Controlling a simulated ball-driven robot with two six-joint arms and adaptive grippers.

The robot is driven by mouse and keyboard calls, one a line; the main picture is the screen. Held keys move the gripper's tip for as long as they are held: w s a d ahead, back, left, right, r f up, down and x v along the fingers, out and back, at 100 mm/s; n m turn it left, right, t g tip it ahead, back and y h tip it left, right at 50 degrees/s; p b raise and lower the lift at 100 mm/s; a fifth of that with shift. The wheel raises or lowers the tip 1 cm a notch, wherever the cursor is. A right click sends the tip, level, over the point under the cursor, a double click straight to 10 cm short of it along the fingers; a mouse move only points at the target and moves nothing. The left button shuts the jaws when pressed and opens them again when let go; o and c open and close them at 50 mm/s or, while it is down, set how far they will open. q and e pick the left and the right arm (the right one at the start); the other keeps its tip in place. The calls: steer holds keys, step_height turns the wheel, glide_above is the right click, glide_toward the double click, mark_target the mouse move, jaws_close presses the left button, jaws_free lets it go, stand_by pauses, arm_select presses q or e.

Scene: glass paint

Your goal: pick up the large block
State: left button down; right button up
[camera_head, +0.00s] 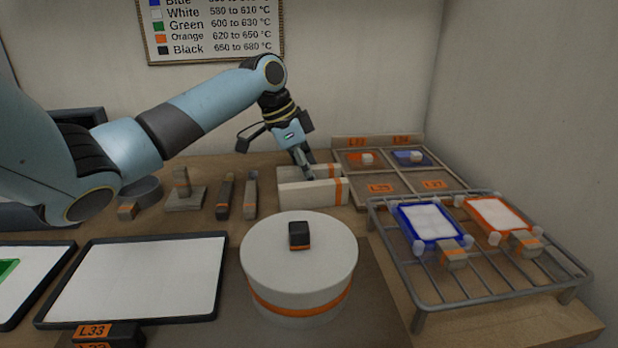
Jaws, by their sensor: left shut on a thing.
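Two long pale blocks with orange bands at their right ends stand one behind the other at the back of the table: a front block (306,195) and a rear block (308,171). My left gripper (304,172) reaches down from above, its fingertips at these blocks. It is shut on a pale block; the lower fingertips are partly hidden behind the front block, and I cannot tell which of the two is gripped. The held block looks to be at table level. My right gripper is not in view.
A round white lidded pot (299,262) stands in front. A wire rack (480,285) with blue and orange framed panels is at right, a sectioned wooden tray (400,182) behind it. Small tools (225,195) lie left of the blocks; a white tray (140,280) lies front left.

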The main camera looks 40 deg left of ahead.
mark_target(314, 166)
arm_select(q)
steer(key=shift+r, duration=0.55)
step_height(314, 166, up, 3)
steer(key=shift+f, duration=0.15)
steer(key=s+d+r+p, duration=0.3)
steer(key=d+r+p, duration=0.2)
steer(key=d+r, duration=0.5)
steer(key=shift+s+d, duration=0.15)
steer(key=shift+d, duration=0.4)
steer(key=shift+r, duration=0.15)
step_height(314, 166, up, 5)
steer(key=p, duration=0.6)
